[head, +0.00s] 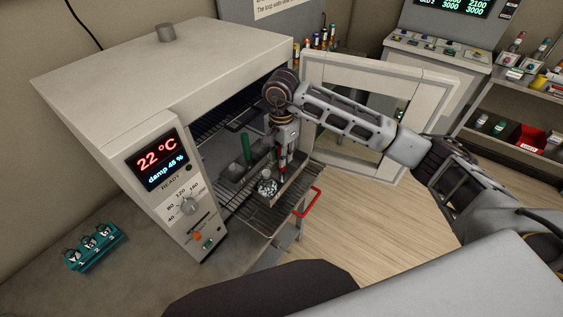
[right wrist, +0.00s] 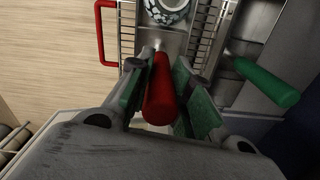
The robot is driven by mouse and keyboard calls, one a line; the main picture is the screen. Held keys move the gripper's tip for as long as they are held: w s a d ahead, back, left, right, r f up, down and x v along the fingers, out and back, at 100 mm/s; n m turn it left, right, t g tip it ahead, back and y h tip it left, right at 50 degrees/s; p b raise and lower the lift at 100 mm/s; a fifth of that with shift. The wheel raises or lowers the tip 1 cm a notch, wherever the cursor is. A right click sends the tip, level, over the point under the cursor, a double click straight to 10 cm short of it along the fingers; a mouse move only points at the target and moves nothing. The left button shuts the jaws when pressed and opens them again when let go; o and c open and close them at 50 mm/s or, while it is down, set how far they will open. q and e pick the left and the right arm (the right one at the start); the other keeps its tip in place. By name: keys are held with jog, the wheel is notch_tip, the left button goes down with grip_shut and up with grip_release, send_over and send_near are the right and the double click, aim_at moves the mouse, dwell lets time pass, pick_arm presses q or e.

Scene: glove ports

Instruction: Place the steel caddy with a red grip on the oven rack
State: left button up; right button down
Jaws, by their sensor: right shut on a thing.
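The steel caddy (right wrist: 171,43) with a red grip (right wrist: 160,92) shows in the right wrist view, carrying a round glass vessel (right wrist: 168,9). My right gripper (right wrist: 162,80) is shut on the red grip, its green pads on either side. In the head view, my right gripper (head: 283,158) points down over the pulled-out oven rack (head: 250,216), with the caddy and glass vessel (head: 267,186) below it. I cannot tell whether the caddy touches the rack. The oven (head: 150,75) stands open. My left gripper is not in view.
Another steel caddy with a green grip (head: 246,147) stands further in, left of the red-gripped one. The rack has a red handle (head: 308,202) at its front right. The open oven door (head: 345,100) is behind my right arm. A teal holder (head: 96,246) sits on the bench.

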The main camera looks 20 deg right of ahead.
aim_at(284, 177)
jog(key=shift+f, duration=0.1)
jog(key=shift+f+p, duration=0.45)
jog(key=shift+f, duration=1.4)
jog(key=c, duration=1.3)
grip_release()
